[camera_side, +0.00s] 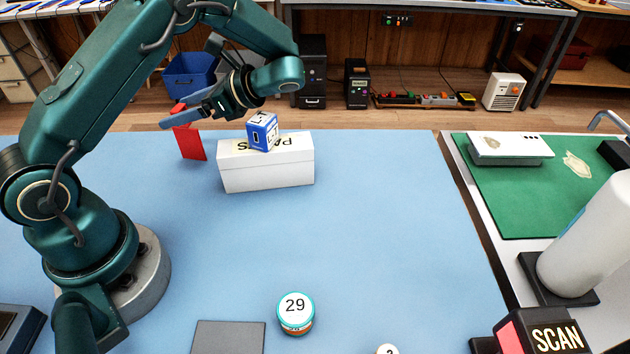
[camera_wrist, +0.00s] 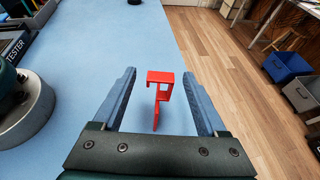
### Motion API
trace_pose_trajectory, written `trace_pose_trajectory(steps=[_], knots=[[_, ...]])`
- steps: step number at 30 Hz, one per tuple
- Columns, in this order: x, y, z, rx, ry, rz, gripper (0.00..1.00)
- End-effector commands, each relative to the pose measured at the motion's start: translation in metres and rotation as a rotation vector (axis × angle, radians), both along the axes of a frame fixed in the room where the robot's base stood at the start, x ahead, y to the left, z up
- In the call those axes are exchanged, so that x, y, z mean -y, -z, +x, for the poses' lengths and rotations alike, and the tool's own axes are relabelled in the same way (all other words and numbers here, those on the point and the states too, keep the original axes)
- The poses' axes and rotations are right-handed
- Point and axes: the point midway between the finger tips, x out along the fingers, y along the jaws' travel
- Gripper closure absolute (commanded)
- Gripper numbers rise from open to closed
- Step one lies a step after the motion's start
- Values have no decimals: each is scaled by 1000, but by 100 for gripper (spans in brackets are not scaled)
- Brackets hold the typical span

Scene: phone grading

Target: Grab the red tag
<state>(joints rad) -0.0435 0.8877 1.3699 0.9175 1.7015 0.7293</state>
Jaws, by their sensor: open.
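The red tag (camera_side: 190,143) stands near the back left edge of the blue table in the side view, left of a long white box. My gripper (camera_side: 180,115) is at its top, and the fingers cover part of it. In the wrist view the red tag (camera_wrist: 161,77) shows as a flat top with a folded, hook-like shape below. It lies between the two blue-grey fingers of my gripper (camera_wrist: 159,75), with a visible gap on each side. My gripper is open and holds nothing.
The white box (camera_side: 270,172) stands close to the right of the tag, with a small blue box (camera_side: 262,132) above it. A round tin marked 29 (camera_side: 295,313) and a grey pad (camera_side: 228,338) lie at the front. The middle of the table is clear.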

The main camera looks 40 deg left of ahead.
Motion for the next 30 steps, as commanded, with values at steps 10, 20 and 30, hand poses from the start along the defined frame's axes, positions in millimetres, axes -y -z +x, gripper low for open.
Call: trace_pose_trajectory(steps=[10, 20, 30], knots=[[-9, 4, -6, 2, 1, 0, 25], [-9, 4, -6, 2, 1, 0, 100], [-9, 0, -6, 3, 1, 1, 100]])
